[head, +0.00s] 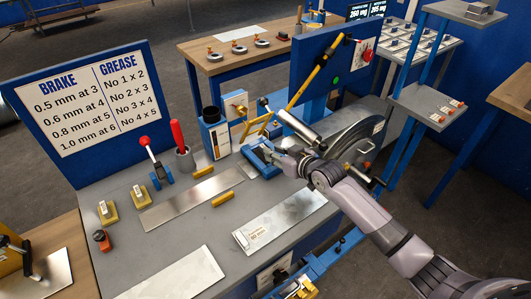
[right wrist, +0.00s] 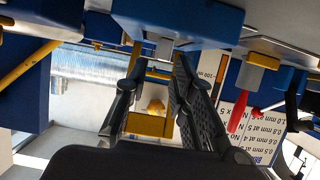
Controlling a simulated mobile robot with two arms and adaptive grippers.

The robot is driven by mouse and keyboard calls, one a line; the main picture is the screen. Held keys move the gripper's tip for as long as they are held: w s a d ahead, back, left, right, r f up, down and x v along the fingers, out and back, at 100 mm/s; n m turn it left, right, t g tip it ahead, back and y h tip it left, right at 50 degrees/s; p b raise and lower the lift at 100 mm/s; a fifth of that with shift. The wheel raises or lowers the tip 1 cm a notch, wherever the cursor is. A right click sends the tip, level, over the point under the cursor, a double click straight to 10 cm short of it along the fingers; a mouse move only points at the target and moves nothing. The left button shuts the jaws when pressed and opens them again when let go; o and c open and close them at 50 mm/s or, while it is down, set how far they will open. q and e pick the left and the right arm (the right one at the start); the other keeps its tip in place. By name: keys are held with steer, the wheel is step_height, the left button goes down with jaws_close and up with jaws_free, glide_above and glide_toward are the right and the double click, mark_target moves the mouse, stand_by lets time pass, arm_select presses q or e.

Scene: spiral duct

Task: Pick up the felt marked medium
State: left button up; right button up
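I cannot read the word medium on anything, so I cannot tell which thing is the marked felt. My right gripper (head: 262,156) reaches down to a small blue holder (head: 253,163) on the grey workbench in the head view. In the right wrist view my right gripper's (right wrist: 159,58) fingers stand apart. A yellow-edged piece (right wrist: 148,124) shows between them, and no clear contact is visible. The gripper hides part of the holder and whatever is in it. My left gripper is not in view.
The workbench (head: 185,222) holds metal sheets (head: 285,220), yellow bars (head: 222,199), a grey cup with a red-handled tool (head: 181,140) and a blue clamp (head: 160,176). A brake and grease sign (head: 90,100) stands at the back left. A blue panel (head: 325,65) rises behind the gripper.

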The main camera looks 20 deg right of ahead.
steer(key=x, duration=0.3)
steer(key=shift+w+a+f, duration=0.15)
steer(key=shift+w, duration=0.05)
steer(key=shift+c, duration=0.4)
jaws_close()
